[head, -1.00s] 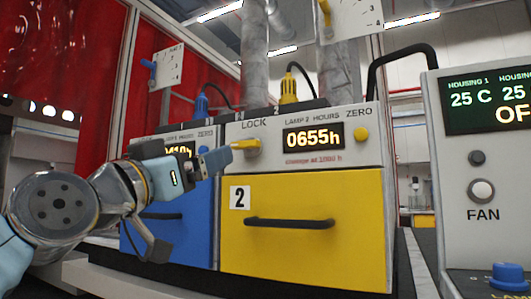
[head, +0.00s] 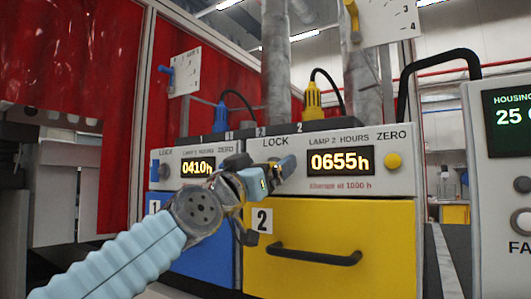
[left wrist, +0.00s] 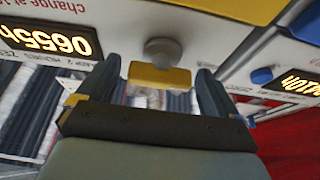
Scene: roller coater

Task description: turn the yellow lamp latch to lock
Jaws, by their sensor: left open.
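The yellow lamp latch (left wrist: 160,75) is a short yellow bar on a round grey pivot, on the grey front panel of the yellow housing 2. In the left wrist view it lies between my two open fingers, with a small gap visible on each side. My left gripper (left wrist: 160,88) is open and also shows in the head view (head: 277,174), in front of the panel below the word LOCK. There it hides the latch's yellow bar. My right gripper is not in view.
The lamp 2 display (head: 340,162) reads 0655h, with a yellow ZERO knob (head: 393,160) to its right. A yellow drawer (head: 335,250) with a dark handle is below. Blue housing 1 (head: 205,265) stands to the left. A control box (head: 490,170) is at the right edge.

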